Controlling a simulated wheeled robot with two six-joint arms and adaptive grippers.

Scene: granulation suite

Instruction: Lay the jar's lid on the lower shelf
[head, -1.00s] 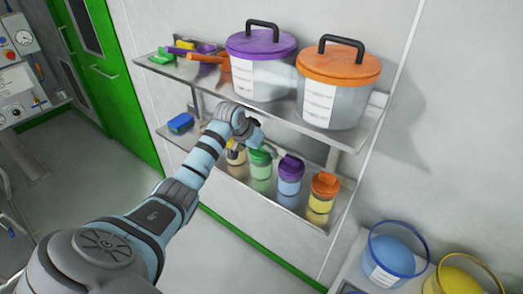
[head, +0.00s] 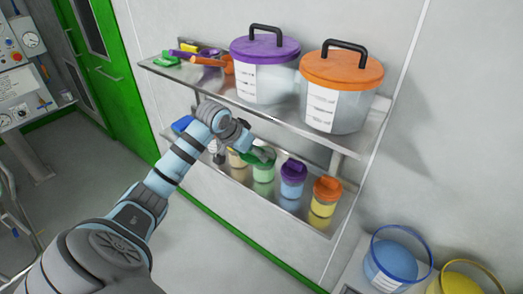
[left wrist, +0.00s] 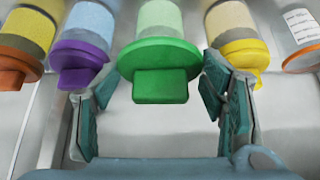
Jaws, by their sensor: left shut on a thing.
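The green lid (head: 262,155) is at the top of a jar with pale green contents (head: 263,173) on the lower shelf (head: 306,225). My left gripper (left wrist: 160,88) has its fingers on both sides of the green lid and is shut on it. The lid's square grip faces the left wrist camera, and the jar (left wrist: 160,17) shows behind it. I cannot tell whether the lid is still seated on the jar or slightly lifted. In the head view, the gripper and wrist partly hide the lid. My right gripper is not in view.
Beside it on the lower shelf stand a purple-lidded jar (head: 292,180), an orange-lidded jar (head: 326,197) and a yellow-lidded jar (left wrist: 240,55). A blue item (head: 182,123) lies at the shelf's left. The upper shelf (head: 270,111) overhangs, carrying two large tubs.

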